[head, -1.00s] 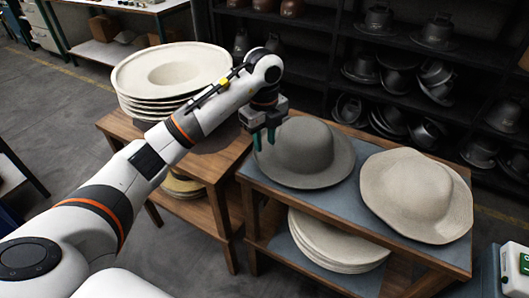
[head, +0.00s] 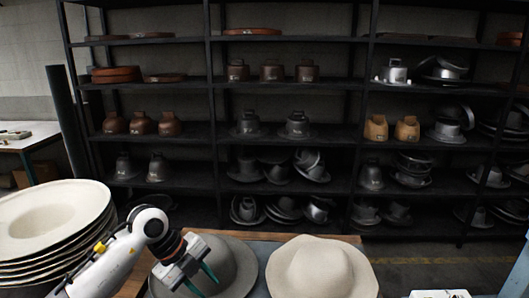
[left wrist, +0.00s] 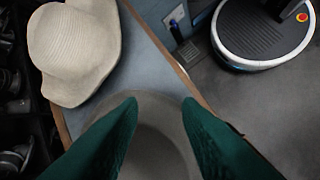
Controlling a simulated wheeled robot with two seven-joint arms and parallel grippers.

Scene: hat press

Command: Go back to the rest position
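My left gripper (head: 204,284) shows at the bottom of the head view, with two green fingers spread apart and nothing seen between them. It is in front of the grey felt hat (head: 236,262) and hides part of it. In the left wrist view the open fingers (left wrist: 160,105) reach over the grey hat (left wrist: 155,135); whether they touch it I cannot tell. A cream felt hat (head: 322,262) sits to the right on the same table, and also shows at upper left in the left wrist view (left wrist: 75,45). My right gripper is not in view.
A stack of cream hat blanks (head: 55,215) stands at left, close to my left arm. A dark shelf rack (head: 290,137) with metal and brown hat moulds spans the back. The blue table top (left wrist: 150,65) shows bare beside the hats.

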